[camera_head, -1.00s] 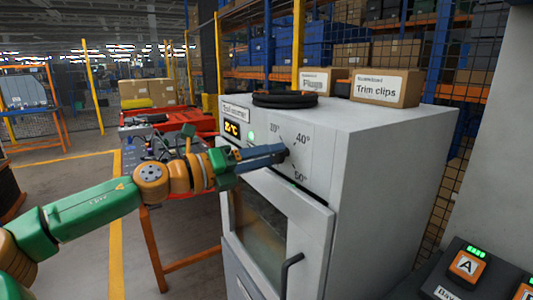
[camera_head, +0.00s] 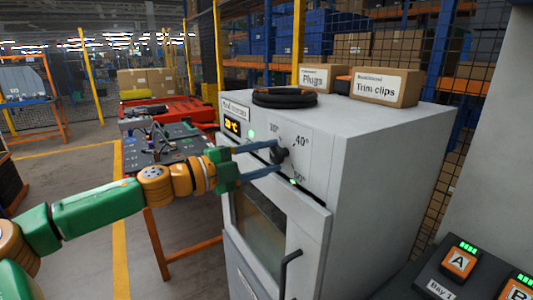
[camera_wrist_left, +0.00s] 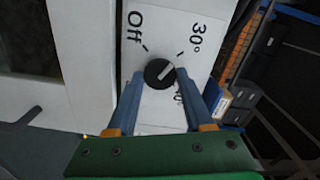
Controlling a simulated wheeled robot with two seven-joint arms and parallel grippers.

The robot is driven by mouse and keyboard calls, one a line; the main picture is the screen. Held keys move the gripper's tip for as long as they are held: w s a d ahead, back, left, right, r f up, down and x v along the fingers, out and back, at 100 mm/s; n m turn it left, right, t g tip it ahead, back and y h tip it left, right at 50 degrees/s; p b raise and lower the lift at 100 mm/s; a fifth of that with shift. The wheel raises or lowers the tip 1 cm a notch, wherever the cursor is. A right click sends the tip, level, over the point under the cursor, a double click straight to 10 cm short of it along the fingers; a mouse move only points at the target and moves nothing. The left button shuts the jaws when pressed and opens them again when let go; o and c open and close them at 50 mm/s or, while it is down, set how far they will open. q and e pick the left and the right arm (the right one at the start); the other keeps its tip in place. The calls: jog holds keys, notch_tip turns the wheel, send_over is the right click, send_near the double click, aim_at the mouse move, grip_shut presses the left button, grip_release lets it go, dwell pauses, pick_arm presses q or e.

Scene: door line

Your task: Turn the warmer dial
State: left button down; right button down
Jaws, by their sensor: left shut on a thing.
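The warmer (camera_head: 375,160) is a large light grey cabinet in the middle of the head view. Its dark round dial (camera_head: 279,154) sits on a white scale plate marked in degrees. My left gripper (camera_head: 279,156) is shut on the dial, one blue finger above it and one below. In the left wrist view the dial (camera_wrist_left: 159,73) lies between the two blue fingertips (camera_wrist_left: 160,78). Its pale pointer line slants up and right, roughly toward the 30° tick; "Off" is at upper left. The 40° mark is partly hidden by a finger. My right gripper is out of view.
A lit display (camera_head: 232,127) and a green lamp are left of the dial. The warmer door has a dark handle (camera_head: 288,270). A black coil (camera_head: 284,97) and two boxes, Plugs (camera_head: 316,78) and Trim clips (camera_head: 385,87), stand on top. A cluttered workbench (camera_head: 160,143) is at left.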

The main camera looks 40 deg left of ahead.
pick_arm(q)
jog(key=n+p, duration=0.2)
jog(key=n, duration=0.5)
jog(key=shift+r, duration=0.15)
jog(key=n+p, duration=0.1)
jog(key=n, duration=0.3)
jog(key=shift+n, duration=0.4)
jog(key=shift+n+p, duration=0.6)
jog(key=shift+n, duration=0.9)
jog(key=shift+f+n, duration=0.2)
jog(key=shift+n, duration=0.1)
jog(key=shift+c, duration=1.6)
grip_release()
